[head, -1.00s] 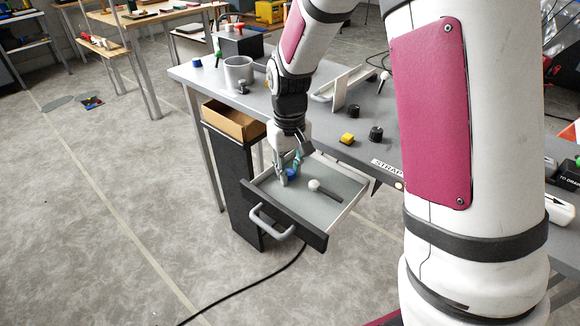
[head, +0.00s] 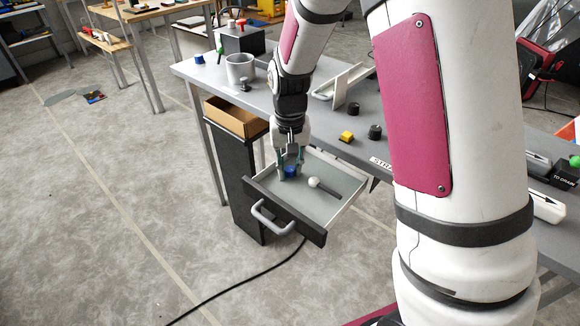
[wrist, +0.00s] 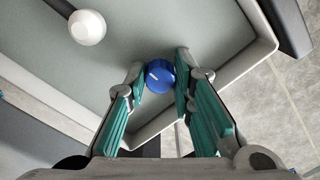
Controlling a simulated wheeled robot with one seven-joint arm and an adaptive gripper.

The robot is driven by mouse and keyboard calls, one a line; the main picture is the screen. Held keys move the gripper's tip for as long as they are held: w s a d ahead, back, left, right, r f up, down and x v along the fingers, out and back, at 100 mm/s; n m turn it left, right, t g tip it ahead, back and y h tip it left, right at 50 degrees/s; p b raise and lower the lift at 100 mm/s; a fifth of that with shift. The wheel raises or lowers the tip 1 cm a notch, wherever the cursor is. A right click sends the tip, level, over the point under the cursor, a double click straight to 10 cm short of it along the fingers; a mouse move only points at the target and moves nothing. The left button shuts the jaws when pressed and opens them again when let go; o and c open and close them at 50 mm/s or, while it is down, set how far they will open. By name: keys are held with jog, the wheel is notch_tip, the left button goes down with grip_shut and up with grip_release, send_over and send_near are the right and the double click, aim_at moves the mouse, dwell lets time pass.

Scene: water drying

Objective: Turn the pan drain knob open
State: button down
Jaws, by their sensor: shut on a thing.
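A small round blue knob (wrist: 160,76) with a short white mark on its face sits at the inner corner of the grey pan (wrist: 212,85). In the head view the knob (head: 291,172) shows low between my fingers. My gripper (head: 290,168) points down into the pan (head: 338,205), which sticks out like a drawer from the workbench. In the wrist view my gripper (wrist: 159,70) has its green-padded fingers on either side of the knob, shut on it. The drain outlet under the pan is hidden.
A white-balled dark lever (head: 314,183) lies in the pan close to my fingers. The pan's front has a grey handle (head: 270,218). An open cardboard box (head: 235,117) is behind left. Black and yellow knobs (head: 346,137) stand on the bench. The floor in front is clear.

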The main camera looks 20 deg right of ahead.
aim_at(290, 169)
jog(key=c, duration=1.4)
grip_release()
jog(key=shift+o, duration=0.2)
notch_tip(290, 169, up, 12)
jog(key=s+r+n, duration=0.1)
jog(key=s+r, duration=0.7)
jog(key=s, duration=0.6)
jog(key=s+d+n+t, duration=0.1)
jog(key=s+n, duration=0.1)
jog(key=s, duration=1.6)
notch_tip(290, 169, up, 16)
jog(key=t+p, duration=0.3)
jog(key=p, duration=1.2)
